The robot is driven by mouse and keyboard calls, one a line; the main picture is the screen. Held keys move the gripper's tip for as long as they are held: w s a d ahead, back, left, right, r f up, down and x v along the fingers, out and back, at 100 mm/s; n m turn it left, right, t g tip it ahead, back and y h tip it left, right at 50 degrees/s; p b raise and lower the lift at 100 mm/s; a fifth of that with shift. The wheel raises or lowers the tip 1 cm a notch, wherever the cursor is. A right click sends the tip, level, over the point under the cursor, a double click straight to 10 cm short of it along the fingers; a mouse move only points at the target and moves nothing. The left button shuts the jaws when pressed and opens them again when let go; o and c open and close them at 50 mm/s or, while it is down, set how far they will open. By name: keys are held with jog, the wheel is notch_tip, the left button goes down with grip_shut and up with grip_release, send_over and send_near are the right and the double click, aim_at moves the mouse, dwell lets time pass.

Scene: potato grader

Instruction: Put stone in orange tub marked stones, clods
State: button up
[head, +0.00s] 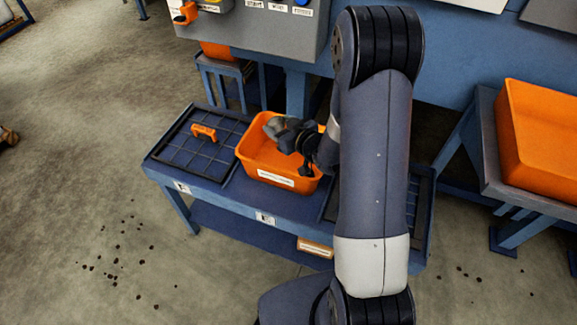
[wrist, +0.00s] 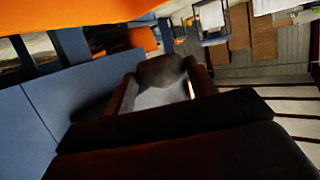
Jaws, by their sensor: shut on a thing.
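The orange tub (head: 262,177) with a white label on its front stands on the blue bench (head: 213,190) in the head view; the label's words are too small to read. My gripper (head: 277,129) is over the tub. It is shut on the grey stone (head: 272,126), which shows at the tub's back left, at about rim height. In the wrist view the stone (wrist: 160,70) sits between the two fingertips of my gripper (wrist: 160,88). I cannot tell whether the stone touches the tub. My arm hides the tub's right side.
A dark grid-marked tray (head: 180,155) with an orange-handled tool (head: 204,132) lies left of the tub. Another dark tray (head: 424,200) is partly hidden right of my arm. A larger orange bin (head: 540,135) stands on a stand at right. A control panel (head: 262,35) rises behind.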

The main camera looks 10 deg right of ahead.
jog(key=w+d+r+n+g+y+b, duration=0.1)
jog(key=w+d+r+n+y+b, duration=0.15)
jog(key=d+b, duration=0.35)
jog(key=f+b, duration=0.4)
jog(key=b, duration=0.1)
jog(key=a+f+b, duration=0.1)
jog(key=f+b, duration=0.1)
jog(key=shift+r, duration=0.1)
jog(key=o, duration=1.1)
jog(key=p+v, duration=0.2)
jog(key=v, duration=0.8)
jog(key=shift+s+d+r, duration=0.2)
jog(key=shift+s+r, duration=0.05)
jog(key=shift+r, duration=0.05)
